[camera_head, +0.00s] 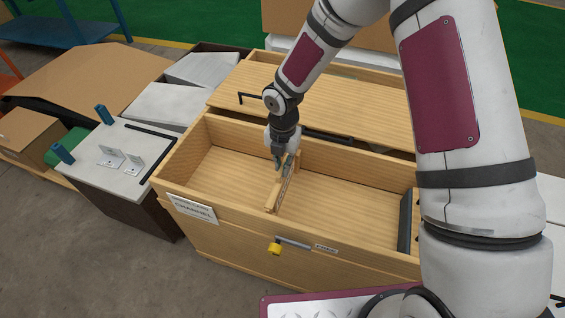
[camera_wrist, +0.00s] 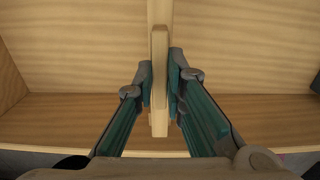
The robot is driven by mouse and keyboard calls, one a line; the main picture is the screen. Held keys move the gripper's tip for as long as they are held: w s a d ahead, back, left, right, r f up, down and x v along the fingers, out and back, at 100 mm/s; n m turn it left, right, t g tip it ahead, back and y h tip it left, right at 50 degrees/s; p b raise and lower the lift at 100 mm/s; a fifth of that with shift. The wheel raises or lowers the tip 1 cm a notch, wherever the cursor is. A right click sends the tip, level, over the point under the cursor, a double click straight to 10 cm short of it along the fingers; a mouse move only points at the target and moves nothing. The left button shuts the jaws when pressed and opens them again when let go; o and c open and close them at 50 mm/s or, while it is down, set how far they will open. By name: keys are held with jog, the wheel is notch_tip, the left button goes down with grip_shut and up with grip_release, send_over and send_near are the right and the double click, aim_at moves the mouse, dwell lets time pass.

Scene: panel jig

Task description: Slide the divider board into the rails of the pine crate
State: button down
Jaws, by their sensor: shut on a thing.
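The pine crate (camera_head: 350,158) stands open at the centre of the head view, with a paper label on its front wall. My gripper (camera_head: 281,163) is inside the crate's outline, pointing down. It is shut on the divider board (camera_head: 286,187), a thin pale wooden piece running front to back across the crate. In the wrist view, the board (camera_wrist: 158,85) stands on edge between the two teal-padded fingers (camera_wrist: 161,88). A pale wooden strip (camera_wrist: 160,10) lies beyond it, roughly in line. I cannot tell whether the board's ends sit in the rails.
A yellow-tipped latch (camera_head: 274,248) is on the crate's front. A dark panel (camera_head: 405,220) stands at the crate's right end. A wooden lid-like board (camera_head: 330,100) lies behind. A grey-topped box (camera_head: 112,165) with brackets and blue pieces stands left. The crate's left compartment is clear.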

jog(key=shift+f+b, duration=1)
jog(key=shift+f, duration=0.6)
jog(key=c, duration=1.6)
grip_release()
jog(key=shift+o, duration=0.2)
notch_tip(320, 180, up, 12)
jog(key=shift+r, duration=0.1)
jog(key=s+d+r+m+t+h+p, duration=0.1)
jog(key=s+d+r+m+p, duration=0.1)
jog(key=s+d+r+m, duration=0.4)
jog(key=s+d+r+m+p, duration=0.2)
jog(key=r+m, duration=0.2)
jog(key=r, duration=0.5)
jog(key=s+d+r+m+t+h+p, duration=0.1)
jog(key=s+d+r+m, duration=0.3)
jog(key=r, duration=0.3)
jog(key=s+d+r+m+t+y+p, duration=0.1)
jog(key=s+d+r+m+p, duration=0.1)
jog(key=s+r+m, duration=0.3)
jog(key=s+d+r+m+t+y+p, duration=0.1)
jog(key=s+r+m, duration=0.5)
jog(key=s+m, duration=0.6)
jog(key=shift+s+d+m+p, duration=0.3)
jog(key=shift+s+d+p, duration=0.3)
jog(key=shift+p, duration=0.55)
